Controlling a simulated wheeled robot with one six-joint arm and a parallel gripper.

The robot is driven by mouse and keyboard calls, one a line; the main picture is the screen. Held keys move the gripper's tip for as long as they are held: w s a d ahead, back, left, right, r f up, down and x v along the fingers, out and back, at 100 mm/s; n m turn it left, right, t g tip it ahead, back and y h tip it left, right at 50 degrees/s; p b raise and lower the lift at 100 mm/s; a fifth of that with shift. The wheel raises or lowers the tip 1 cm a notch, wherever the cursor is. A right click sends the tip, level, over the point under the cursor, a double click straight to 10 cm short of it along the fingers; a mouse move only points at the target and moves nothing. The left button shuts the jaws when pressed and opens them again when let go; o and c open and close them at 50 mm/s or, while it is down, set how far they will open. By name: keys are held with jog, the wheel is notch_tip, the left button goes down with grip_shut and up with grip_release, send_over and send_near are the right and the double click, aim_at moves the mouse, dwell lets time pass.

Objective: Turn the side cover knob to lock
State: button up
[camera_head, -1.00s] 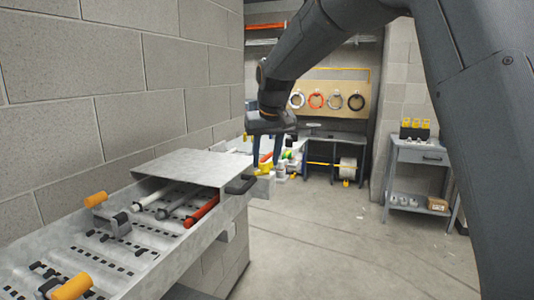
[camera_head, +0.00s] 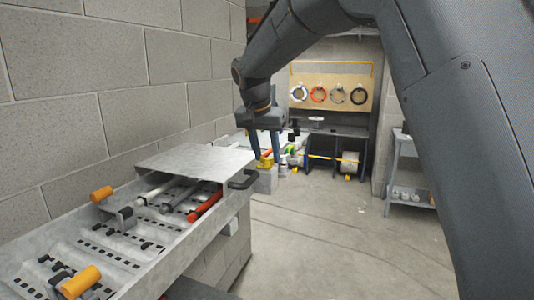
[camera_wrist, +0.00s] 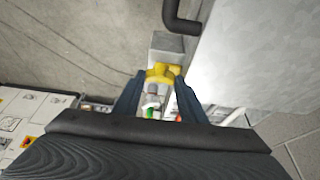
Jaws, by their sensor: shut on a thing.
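A yellow knob (camera_wrist: 161,74) sits on the end of a grey block (camera_wrist: 168,42) in the wrist view. My gripper (camera_wrist: 160,80) has one finger on each side of it and is shut on it. In the head view the yellow knob (camera_head: 265,162) shows small between the fingertips of my gripper (camera_head: 266,157), above the grey block (camera_head: 266,180). The metal cover plate (camera_head: 196,162) with a black handle (camera_head: 243,180) is just left of it. The handle also shows in the wrist view (camera_wrist: 181,22). Whether the block joins the cover cannot be told.
An open metal tray (camera_head: 150,262) with orange-handled parts and a red rod (camera_head: 204,205) lies along the block wall (camera_head: 110,110). A workbench (camera_head: 340,130) stands at the back and a shelf cart (camera_head: 405,180) at the right. The floor (camera_head: 330,235) between is clear.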

jog(key=shift+w+r, duration=0.1)
jog(key=shift+w, duration=0.05)
jog(key=o, duration=1.1)
jog(key=shift+d, duration=0.15)
jog(key=shift+c, duration=0.2)
jog(key=shift+a, duration=0.2)
jog(key=shift+s+r+p, duration=0.2)
jog(key=shift+r+p, duration=0.25)
jog(key=shift+r, duration=0.05)
jog(key=d+p+v, duration=0.1)
jog(key=p+v, duration=0.3)
jog(key=v, duration=0.3)
jog(key=shift+a, duration=0.4)
jog(key=shift+d+f, duration=0.1)
